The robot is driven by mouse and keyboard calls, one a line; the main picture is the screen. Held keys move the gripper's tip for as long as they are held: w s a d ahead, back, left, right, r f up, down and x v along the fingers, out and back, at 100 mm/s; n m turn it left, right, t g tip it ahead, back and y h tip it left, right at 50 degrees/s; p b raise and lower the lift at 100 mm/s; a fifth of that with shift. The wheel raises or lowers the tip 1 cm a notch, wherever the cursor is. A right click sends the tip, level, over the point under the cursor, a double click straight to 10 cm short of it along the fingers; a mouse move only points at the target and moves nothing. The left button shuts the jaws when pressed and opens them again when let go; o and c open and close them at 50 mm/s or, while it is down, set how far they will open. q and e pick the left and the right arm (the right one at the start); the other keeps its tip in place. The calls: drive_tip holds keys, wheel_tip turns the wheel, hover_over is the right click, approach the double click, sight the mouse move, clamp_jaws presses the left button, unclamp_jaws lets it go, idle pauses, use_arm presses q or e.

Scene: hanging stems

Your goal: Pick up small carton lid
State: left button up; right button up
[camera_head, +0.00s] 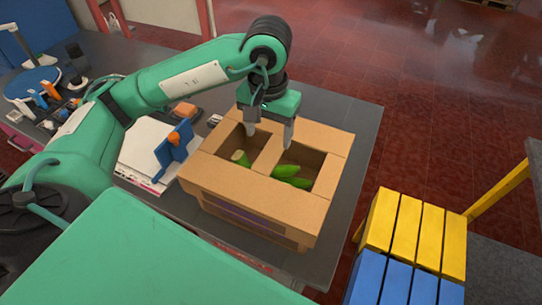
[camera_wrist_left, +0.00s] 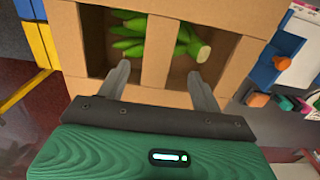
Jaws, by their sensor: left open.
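A brown cardboard carton (camera_head: 258,196) stands on the grey table, with two openings in its top split by a cardboard strip. Green banana-like stems (camera_head: 291,174) lie inside and also show in the wrist view (camera_wrist_left: 150,40). I cannot make out a separate small carton lid; the cardboard top frame (camera_wrist_left: 235,15) may be part of the carton. My left gripper (camera_head: 270,138) is open and empty, pointing down over the carton's far side. In the wrist view, its fingers (camera_wrist_left: 158,72) are spread on either side of the dividing strip. Contact with the cardboard cannot be told. My right gripper is not in view.
A blue holder with an orange part (camera_head: 174,149) and a white flat box (camera_head: 143,146) stand left of the carton. Small tools and a round blue stand (camera_head: 32,82) are further left. Yellow and blue slatted furniture (camera_head: 412,235) stands at the right, beyond the table edge.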

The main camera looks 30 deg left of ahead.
sight(271, 153)
use_arm(q)
wheel_tip(271, 153, down, 3)
drive_tip(key=shift+f+p, duration=0.2)
drive_tip(key=shift+p, duration=0.1)
drive_tip(key=shift+f+p, duration=0.4)
drive_tip(key=shift+f, duration=0.05)
drive_tip(key=f, duration=0.1)
drive_tip(key=f+p, duration=0.1)
drive_tip(key=f, duration=0.1)
drive_tip(key=shift+w+d, duration=0.1)
drive_tip(key=shift+w, duration=0.15)
drive_tip(key=shift+f+p, duration=0.35)
drive_tip(key=shift+f, duration=0.35)
drive_tip(key=shift+c, duration=0.3)
drive_tip(key=c, duration=1.2)
drive_tip(key=shift+c, duration=0.2)
drive_tip(key=shift+r, duration=0.1)
